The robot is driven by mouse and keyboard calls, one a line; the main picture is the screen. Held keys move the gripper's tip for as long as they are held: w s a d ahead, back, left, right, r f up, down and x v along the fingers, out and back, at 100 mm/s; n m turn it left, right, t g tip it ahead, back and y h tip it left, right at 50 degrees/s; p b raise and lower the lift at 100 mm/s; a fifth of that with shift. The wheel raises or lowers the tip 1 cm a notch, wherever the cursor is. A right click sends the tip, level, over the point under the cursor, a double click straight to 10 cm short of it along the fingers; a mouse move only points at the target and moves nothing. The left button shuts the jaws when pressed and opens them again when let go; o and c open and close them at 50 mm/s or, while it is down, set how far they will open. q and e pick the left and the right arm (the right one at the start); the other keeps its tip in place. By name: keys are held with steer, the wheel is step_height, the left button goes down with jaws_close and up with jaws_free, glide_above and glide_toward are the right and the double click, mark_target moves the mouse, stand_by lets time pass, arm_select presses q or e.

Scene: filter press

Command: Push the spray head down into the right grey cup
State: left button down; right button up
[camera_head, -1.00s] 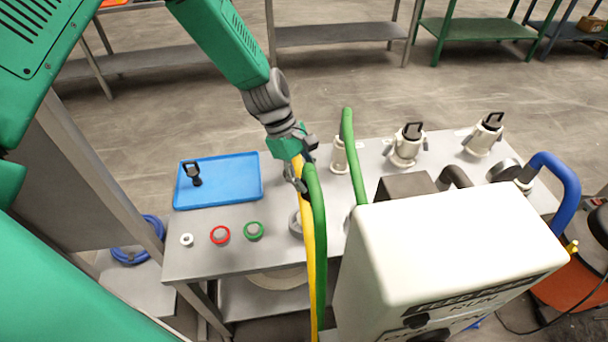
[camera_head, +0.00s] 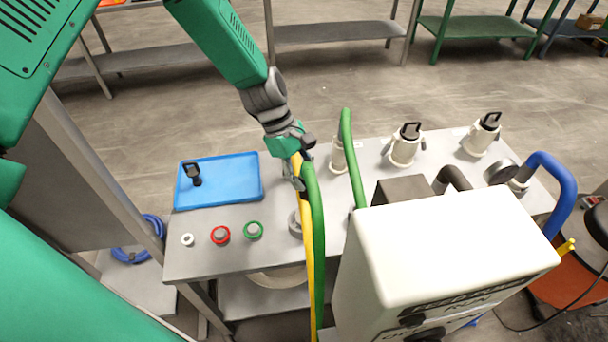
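Two pale grey cup-like fittings with black handled heads stand at the back right of the table: a left one (camera_head: 404,152) and a right one (camera_head: 478,141). Both heads sit upright in their fittings. A similar black handled piece (camera_head: 192,175) lies on the blue tray (camera_head: 240,185). I cannot tell which piece is the spray head. My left gripper (camera_head: 300,164) is over the table at the upper ends of a yellow hose (camera_head: 307,260) and a green hose (camera_head: 319,235), well left of both fittings. Its fingers overlap the hoses, so its grip is unclear. My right gripper is out of view.
A large white pump box (camera_head: 450,250) blocks the front right. A second green hose (camera_head: 352,160) rises beside a pale fitting (camera_head: 338,155). A blue hose (camera_head: 562,190) arches at the right. Red (camera_head: 220,235) and green (camera_head: 253,230) ringed buttons are at the front left.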

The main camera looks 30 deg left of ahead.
mark_target(302, 166)
arm_select(q)
steer(key=shift+p+v, duration=0.95)
steer(key=shift+v, duration=0.25)
steer(key=shift+d+r+p, duration=0.25)
steer(key=shift+r+p, duration=0.15)
steer(key=shift+r, duration=0.05)
steer(key=shift+s+d+r, duration=0.1)
steer(key=shift+r, duration=0.1)
